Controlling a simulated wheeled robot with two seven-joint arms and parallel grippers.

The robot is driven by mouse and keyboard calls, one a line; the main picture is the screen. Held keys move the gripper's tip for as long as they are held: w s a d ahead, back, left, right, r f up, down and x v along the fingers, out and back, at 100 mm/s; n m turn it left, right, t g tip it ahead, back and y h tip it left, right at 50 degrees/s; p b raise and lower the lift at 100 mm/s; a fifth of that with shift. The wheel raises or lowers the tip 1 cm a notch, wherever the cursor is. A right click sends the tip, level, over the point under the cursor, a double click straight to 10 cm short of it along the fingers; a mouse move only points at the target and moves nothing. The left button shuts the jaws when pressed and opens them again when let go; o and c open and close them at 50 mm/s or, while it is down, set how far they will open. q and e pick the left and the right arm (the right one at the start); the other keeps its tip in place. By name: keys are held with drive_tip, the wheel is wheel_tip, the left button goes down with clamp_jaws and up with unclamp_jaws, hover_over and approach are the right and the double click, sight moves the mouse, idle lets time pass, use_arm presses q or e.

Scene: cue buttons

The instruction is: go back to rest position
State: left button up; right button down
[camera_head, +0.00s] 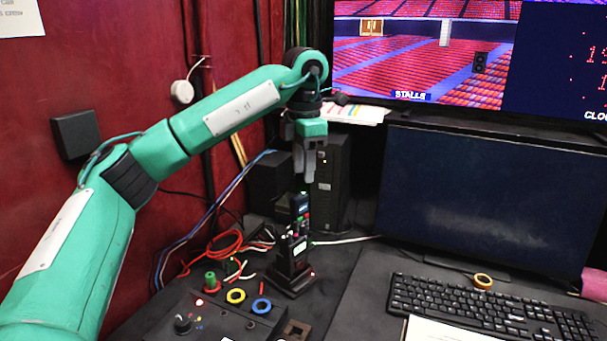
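My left arm, green with black joints, comes in from the left. Its gripper (304,178) hangs pointing down above a small black upright cue-button stand (293,250). The two grey fingers look shut together, with nothing seen between them. The stand has a dark head with small green and red parts at its top and a pale label lower down. The fingertips are just above its top in the picture; I cannot tell the exact gap. My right gripper is not in view.
A black control box (205,318) with a green knob, yellow and blue rings stands front left. Red and white cables (225,245) lie behind it. A dark monitor (480,200), a keyboard (490,305) and a yellow tape roll (482,281) are at right. A red wall stands at left.

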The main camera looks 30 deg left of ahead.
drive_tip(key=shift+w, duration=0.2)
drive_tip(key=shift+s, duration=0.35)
